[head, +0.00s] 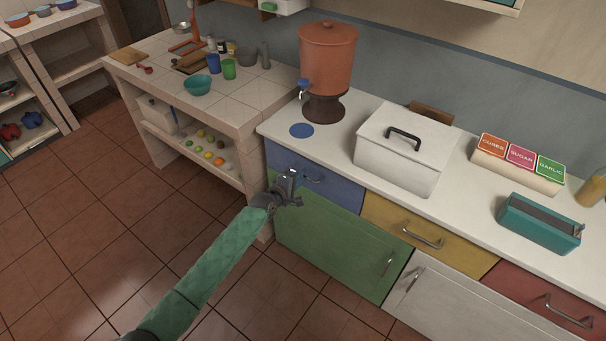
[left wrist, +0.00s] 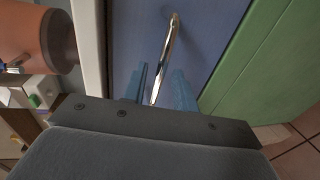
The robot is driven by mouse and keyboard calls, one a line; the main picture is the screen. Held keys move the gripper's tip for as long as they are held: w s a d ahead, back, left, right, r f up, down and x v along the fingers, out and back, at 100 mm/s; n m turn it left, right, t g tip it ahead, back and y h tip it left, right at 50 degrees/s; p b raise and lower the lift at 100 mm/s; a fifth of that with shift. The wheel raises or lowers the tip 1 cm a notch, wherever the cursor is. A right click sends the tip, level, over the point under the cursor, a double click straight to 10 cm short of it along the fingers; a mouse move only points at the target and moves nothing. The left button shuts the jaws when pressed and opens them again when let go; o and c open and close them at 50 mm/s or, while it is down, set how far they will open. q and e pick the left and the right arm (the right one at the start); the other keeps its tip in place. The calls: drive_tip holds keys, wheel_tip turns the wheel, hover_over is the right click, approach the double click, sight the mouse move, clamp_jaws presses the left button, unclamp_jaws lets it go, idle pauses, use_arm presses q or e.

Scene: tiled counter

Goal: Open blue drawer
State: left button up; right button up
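The blue drawer (head: 341,191) is at the left end of the counter front, under the worktop, and looks closed. Its metal bar handle (head: 314,180) is partly visible just right of my left gripper (head: 288,187). In the left wrist view the blue drawer front (left wrist: 217,25) fills the middle. The handle (left wrist: 168,45) runs toward my left gripper (left wrist: 161,88), whose two fingers are apart. The near end of the handle appears between the fingers, with no clear contact. My right gripper is in neither view.
A green cupboard door (head: 330,245) lies directly below the blue drawer. A yellow drawer (head: 405,232) is to its right. An orange dispenser (head: 327,60) and a white box (head: 400,155) stand on the worktop above. Tiled floor (head: 130,230) is free in front.

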use_arm(q)
drive_tip(key=shift+x, duration=1.1)
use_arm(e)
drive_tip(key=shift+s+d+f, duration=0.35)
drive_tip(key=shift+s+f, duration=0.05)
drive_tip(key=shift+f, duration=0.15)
use_arm(q)
clamp_jaws()
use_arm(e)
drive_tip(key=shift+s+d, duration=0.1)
